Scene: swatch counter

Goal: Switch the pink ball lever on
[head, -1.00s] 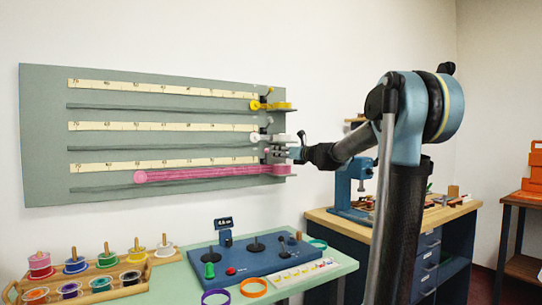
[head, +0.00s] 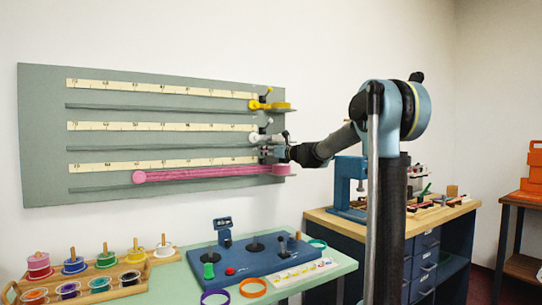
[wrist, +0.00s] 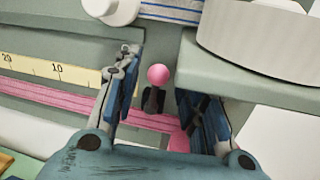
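The pink ball lever is a small pink ball (wrist: 158,75) on a short dark stem, on the wall board's lowest row. In the wrist view it sits between my gripper's (wrist: 157,82) two blue-padded fingers, with gaps visible on both sides. The fingers are open, and I see no contact. In the head view my gripper (head: 270,152) is at the board's right end, just above the pink reel (head: 282,170), and the ball cannot be made out there. A pink tape (head: 205,174) runs left from that reel to a round pink end.
The white ball lever (head: 268,124) and yellow ball lever (head: 265,93) are on the rows above. In the wrist view a shelf with a large white reel (wrist: 258,35) is close above the right finger. A green counter with a blue control box (head: 250,257) stands below.

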